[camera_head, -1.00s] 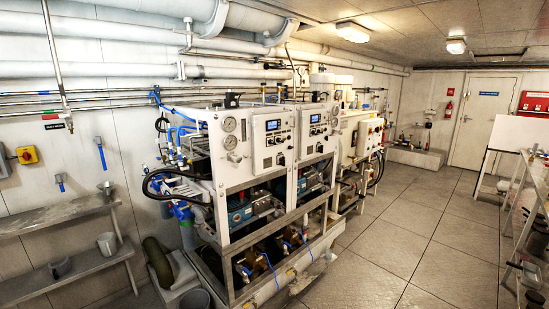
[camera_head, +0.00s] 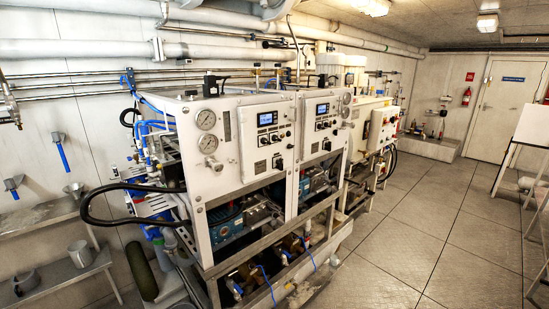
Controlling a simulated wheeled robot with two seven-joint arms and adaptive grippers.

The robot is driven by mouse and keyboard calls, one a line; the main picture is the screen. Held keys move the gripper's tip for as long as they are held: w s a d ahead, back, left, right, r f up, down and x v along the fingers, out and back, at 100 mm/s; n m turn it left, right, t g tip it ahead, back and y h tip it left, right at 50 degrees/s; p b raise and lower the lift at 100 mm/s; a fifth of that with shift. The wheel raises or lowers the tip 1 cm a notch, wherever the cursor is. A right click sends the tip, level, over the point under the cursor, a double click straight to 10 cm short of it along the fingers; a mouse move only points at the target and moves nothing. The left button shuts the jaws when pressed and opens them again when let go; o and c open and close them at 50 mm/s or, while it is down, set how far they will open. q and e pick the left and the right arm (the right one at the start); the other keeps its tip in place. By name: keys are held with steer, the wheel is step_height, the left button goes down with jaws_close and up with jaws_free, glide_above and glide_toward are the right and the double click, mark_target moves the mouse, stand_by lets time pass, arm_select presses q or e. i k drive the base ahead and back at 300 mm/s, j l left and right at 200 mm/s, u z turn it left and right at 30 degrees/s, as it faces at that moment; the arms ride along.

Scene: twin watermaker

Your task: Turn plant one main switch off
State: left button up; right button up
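Two watermaker units stand side by side in a white frame. The nearer unit has a white control panel (camera_head: 250,148) with a small blue display (camera_head: 267,118), a row of small controls and a dark knob (camera_head: 278,163) low on the panel. The farther unit has a similar panel (camera_head: 312,140) with a blue display (camera_head: 322,109) and a dark knob (camera_head: 327,146). I cannot read the labels, so I cannot tell which is plant one or which control is its main switch. Neither of my grippers is in view.
Pressure gauges (camera_head: 205,118) sit left of the nearer panel. A black hose (camera_head: 88,205) bulges out at the frame's left side. Grey shelves (camera_head: 45,218) line the left wall. Open tiled floor (camera_head: 420,220) lies to the right, with a white door (camera_head: 498,108) at the back.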

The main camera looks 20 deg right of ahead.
mark_target(280, 162)
steer(key=i+l+u, duration=0.1)
steer(key=l, duration=0.2)
steer(key=i+l+u, duration=0.15)
steer(key=l, duration=0.2)
steer(key=i+l+u, duration=0.1)
steer(key=l, duration=0.25)
steer(key=l+u, duration=0.35)
steer(key=l, duration=0.75)
steer(key=l+u, duration=0.35)
steer(key=l, duration=0.75)
